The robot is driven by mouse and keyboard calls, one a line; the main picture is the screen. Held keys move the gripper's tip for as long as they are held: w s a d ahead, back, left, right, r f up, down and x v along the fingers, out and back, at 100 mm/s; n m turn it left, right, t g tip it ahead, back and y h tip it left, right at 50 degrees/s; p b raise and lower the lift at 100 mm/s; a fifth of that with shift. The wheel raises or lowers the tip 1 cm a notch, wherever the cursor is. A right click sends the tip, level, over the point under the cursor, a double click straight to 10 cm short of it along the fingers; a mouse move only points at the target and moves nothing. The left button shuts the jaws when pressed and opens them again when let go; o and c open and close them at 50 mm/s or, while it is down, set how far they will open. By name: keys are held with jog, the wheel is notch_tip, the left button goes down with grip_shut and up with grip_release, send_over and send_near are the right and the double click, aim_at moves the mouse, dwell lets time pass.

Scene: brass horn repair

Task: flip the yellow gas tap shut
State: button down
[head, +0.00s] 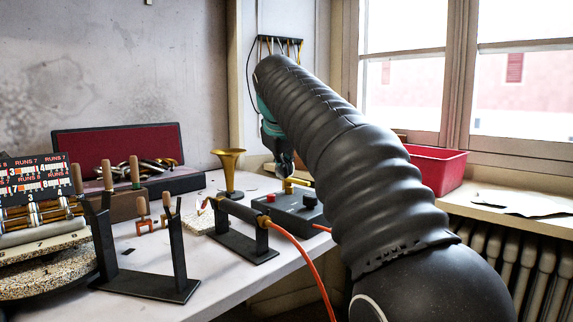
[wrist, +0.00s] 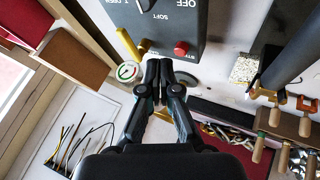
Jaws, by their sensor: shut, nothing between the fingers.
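The yellow gas tap (wrist: 128,42) shows in the wrist view as a short yellow lever at the edge of a dark grey control box (wrist: 165,22), beside a small round gauge (wrist: 127,71). In the head view the tap (head: 289,186) is a small yellow piece at the back of the box (head: 292,221), partly hidden by my gripper and arm. My gripper (wrist: 159,64) is shut and empty, its tips close to the tap, just to its lower right in the wrist view. In the head view my gripper (head: 284,166) is just above the tap. I cannot tell whether they touch.
The box carries a red button (wrist: 181,48) and a black knob (head: 310,199). A brass horn bell (head: 229,166) stands left of it. A torch on a black stand (head: 240,243) trails an orange hose (head: 303,258). A red bin (head: 436,171) sits on the windowsill.

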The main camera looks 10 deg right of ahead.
jog(key=x, duration=0.6)
jog(key=shift+w+f+b, duration=0.15)
jog(key=shift+f+b, duration=0.15)
jog(key=shift+b, duration=0.1)
jog(key=shift+w+d+r, duration=0.1)
jog(key=shift+w+d, duration=0.25)
jog(key=shift+d, duration=0.25)
jog(key=shift+w+d+r, duration=0.15)
jog(key=shift+w+d, duration=0.2)
jog(key=shift+d, duration=0.2)
jog(key=shift+w+d, duration=0.35)
jog(key=shift+d, duration=0.15)
jog(key=shift+p, duration=0.3)
